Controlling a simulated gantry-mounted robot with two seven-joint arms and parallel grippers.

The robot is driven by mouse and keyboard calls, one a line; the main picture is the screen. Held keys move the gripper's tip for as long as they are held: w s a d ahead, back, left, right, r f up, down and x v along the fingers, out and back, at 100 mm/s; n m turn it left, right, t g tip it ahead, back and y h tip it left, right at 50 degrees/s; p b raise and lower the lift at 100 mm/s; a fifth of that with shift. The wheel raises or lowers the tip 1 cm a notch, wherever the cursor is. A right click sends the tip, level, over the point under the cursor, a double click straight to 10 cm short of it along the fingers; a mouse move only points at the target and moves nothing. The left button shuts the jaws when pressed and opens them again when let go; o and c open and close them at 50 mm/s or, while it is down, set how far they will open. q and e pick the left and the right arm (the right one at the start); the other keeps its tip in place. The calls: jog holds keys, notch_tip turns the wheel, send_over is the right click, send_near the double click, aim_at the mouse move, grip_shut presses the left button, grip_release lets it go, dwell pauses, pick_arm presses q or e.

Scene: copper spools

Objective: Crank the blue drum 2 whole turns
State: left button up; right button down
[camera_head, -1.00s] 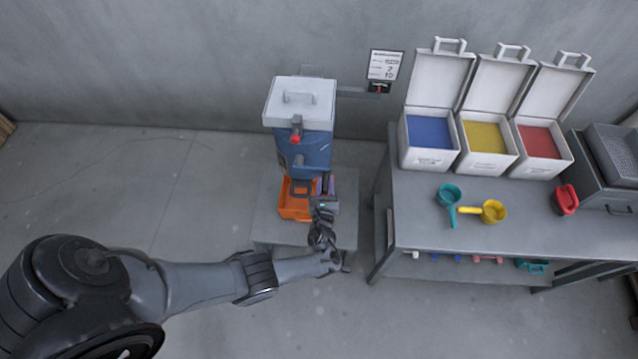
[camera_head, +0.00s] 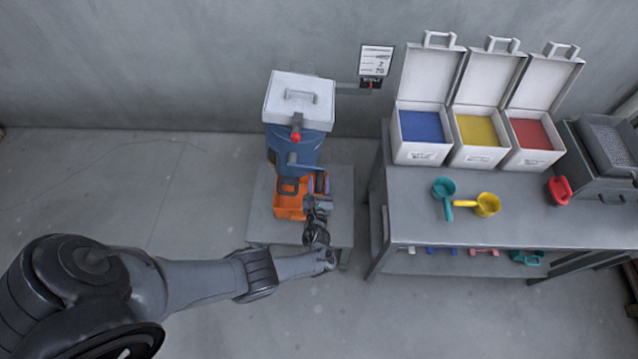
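The blue drum (camera_head: 287,147) stands on a low grey table under a pale grey lid (camera_head: 299,98). A red knob (camera_head: 296,136) shows on its front, below the lid. An orange tray (camera_head: 288,205) lies below. My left gripper (camera_head: 318,187) is at the right side of the tray, just below the bar's outer end. Its fingers are small and partly hidden, so I cannot tell whether they are open or touch the bar. My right gripper is out of view.
A grey bench (camera_head: 420,220) on the right carries open bins of blue (camera_head: 422,126), yellow (camera_head: 478,130) and red (camera_head: 530,134) material, with scoops in front. A sign (camera_head: 376,60) hangs on the wall. The floor left of the low table is clear.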

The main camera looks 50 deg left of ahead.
pick_arm(q)
jog(key=shift+o, duration=0.5)
jog(key=shift+s+d+r, duration=0.1)
jog(key=shift+s+d, duration=0.25)
jog(key=shift+d, duration=0.05)
jog(key=p+v, duration=0.2)
jog(key=v, duration=0.7)
jog(key=shift+s+d+p, duration=0.25)
jog(key=shift+s+p, duration=0.05)
jog(key=shift+p, duration=0.05)
